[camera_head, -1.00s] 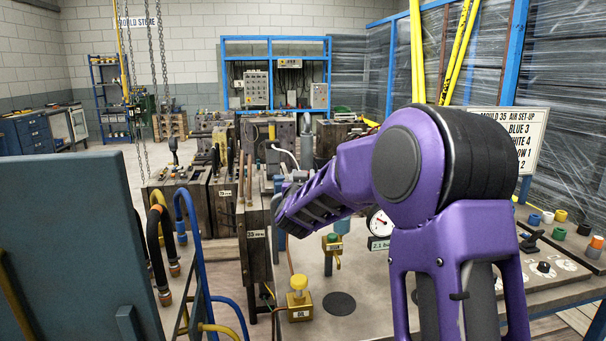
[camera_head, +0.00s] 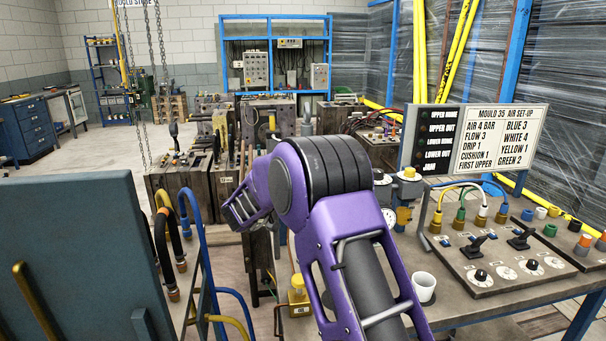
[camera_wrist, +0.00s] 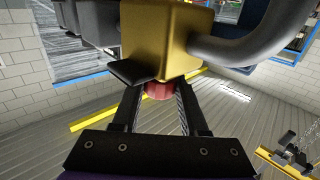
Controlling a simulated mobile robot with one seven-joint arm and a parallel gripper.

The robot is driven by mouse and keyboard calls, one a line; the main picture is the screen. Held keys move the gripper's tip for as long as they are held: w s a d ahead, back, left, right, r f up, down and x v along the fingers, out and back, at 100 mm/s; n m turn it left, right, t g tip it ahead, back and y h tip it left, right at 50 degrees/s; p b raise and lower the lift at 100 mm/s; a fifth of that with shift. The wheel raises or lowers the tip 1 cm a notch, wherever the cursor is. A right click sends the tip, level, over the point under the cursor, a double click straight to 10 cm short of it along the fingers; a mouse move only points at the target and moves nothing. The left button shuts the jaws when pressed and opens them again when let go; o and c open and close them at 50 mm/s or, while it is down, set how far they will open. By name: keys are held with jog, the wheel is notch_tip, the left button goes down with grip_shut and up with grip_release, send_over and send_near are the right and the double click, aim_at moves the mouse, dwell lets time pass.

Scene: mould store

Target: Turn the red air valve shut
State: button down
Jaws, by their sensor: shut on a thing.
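In the wrist view a red knob (camera_wrist: 159,90), the air valve, sits under a brass-coloured block (camera_wrist: 165,38). A thick grey pipe leaves the block to the right, and a flat black tab juts out at its lower left. My gripper (camera_wrist: 158,98) has its two dark fingers on either side of the red knob and is shut on it. The fingers and the block hide part of the knob, so its turned position cannot be told. In the head view my purple arm reaches to the left, and neither the red valve nor my fingertips can be made out.
The bench (camera_head: 465,312) holds a white cup (camera_head: 423,287), a panel with black levers (camera_head: 473,247) and an air set-up board (camera_head: 474,138). Blue and black hoses stand beside a large dark plate (camera_head: 75,262) at the left. Mould blocks (camera_head: 180,180) stand behind my arm.

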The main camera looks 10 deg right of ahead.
dwell(0.3)
jog(key=shift+c, duration=2.2)
grip_release()
jog(key=v, duration=1.2)
jog(key=shift+r, duration=0.1)
